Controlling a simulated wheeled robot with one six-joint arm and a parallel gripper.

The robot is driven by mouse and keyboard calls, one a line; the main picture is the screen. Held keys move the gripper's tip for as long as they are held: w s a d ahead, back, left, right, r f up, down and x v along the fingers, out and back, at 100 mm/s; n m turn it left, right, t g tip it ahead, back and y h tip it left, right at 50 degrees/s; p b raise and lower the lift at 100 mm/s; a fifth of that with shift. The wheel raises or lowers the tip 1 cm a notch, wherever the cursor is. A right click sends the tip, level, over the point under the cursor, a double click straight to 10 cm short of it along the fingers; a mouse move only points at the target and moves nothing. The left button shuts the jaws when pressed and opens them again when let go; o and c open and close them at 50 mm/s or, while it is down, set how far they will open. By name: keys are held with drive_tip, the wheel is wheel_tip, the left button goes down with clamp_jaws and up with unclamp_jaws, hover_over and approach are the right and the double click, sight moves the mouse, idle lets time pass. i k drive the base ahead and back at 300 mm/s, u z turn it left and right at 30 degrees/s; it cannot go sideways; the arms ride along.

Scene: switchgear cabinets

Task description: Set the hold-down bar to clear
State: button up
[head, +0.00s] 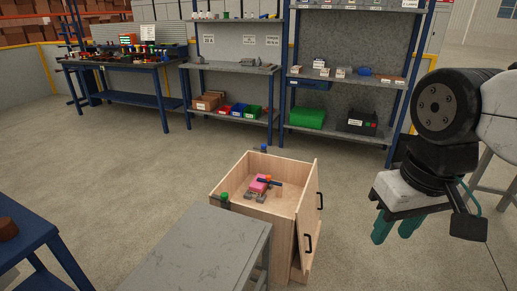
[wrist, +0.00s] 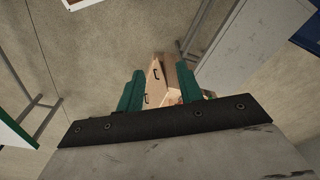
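A small clamp-like fixture sits on the recessed top of a light wooden cabinet (head: 282,224) in the head view. It has a pink block (head: 258,186), grey base pieces and an orange-red tip. A short dark bar (head: 273,183) lies over or beside the pink block and looks like the hold-down bar. It is too small to tell whether it touches the block. My gripper (head: 397,228) hangs to the right of the cabinet, well apart from it, with its teal fingers spread and empty. The wrist view shows the open fingers (wrist: 159,82) with the cabinet beyond them.
The cabinet's door (head: 308,215) with black handles stands on its right side. A grey table (head: 215,245) is close in front of the cabinet. A blue table (head: 35,240) stands at the left. Shelves (head: 345,135) line the back. Open floor lies between cabinet and shelves.

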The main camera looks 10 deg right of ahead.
sight(268, 177)
drive_tip(key=z, duration=0.05)
drive_tip(key=i, duration=0.2)
drive_tip(key=z, duration=0.55)
drive_tip(key=k, duration=0.6)
drive_tip(key=z, duration=0.95)
drive_tip(key=i, duration=1.65)
drive_tip(key=u, duration=0.65)
drive_tip(key=i, duration=0.85)
drive_tip(key=u, duration=1.25)
drive_tip(key=i, duration=0.5)
drive_tip(key=u, duration=0.45)
